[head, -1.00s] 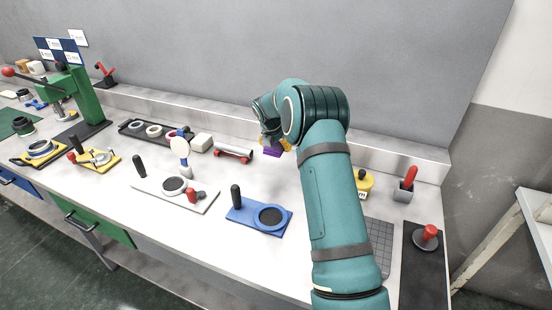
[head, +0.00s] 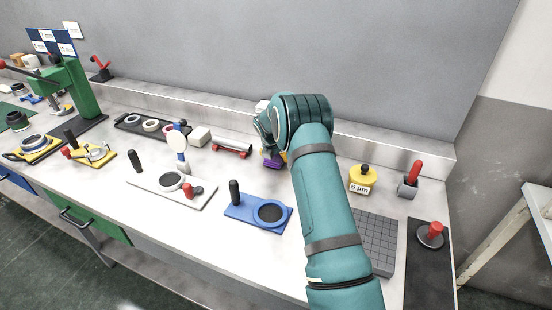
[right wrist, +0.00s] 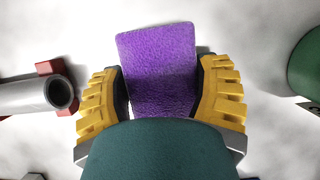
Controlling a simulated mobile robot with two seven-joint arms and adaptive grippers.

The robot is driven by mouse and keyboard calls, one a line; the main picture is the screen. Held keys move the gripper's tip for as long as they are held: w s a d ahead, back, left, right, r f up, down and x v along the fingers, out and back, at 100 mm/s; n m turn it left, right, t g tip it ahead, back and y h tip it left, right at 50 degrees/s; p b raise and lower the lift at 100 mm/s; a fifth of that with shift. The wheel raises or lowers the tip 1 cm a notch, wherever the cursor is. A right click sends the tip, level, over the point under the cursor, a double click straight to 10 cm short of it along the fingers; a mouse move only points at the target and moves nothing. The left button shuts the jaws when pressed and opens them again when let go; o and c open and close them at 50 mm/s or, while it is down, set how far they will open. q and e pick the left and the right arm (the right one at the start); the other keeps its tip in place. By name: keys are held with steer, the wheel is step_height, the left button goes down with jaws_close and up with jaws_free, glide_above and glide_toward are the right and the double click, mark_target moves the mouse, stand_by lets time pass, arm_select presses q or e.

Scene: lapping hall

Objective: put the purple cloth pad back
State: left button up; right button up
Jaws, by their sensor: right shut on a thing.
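The purple cloth pad (right wrist: 158,65) is between the two yellow fingers of my right gripper (right wrist: 160,90) in the right wrist view, and its far end sticks out past them. The gripper is shut on it. In the head view a small purple part of the pad (head: 273,163) shows below my right gripper (head: 271,152), over the back middle of the bench. My arm hides part of the gripper. I cannot tell whether the pad touches the bench top. My left gripper is not in view.
A grey tube with red ends (head: 232,150) lies left of the gripper. A blue plate with a ring (head: 258,212) is in front.

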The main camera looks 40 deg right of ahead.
steer(key=shift+f, duration=0.3)
steer(key=shift+f, duration=0.2)
steer(key=o, duration=1.1)
steer(key=shift+o, duration=0.2)
steer(key=shift+r, duration=0.25)
steer(key=p+v, duration=0.2)
steer(key=v, duration=1)
steer(key=shift+f, duration=0.1)
steer(key=shift+s, duration=0.1)
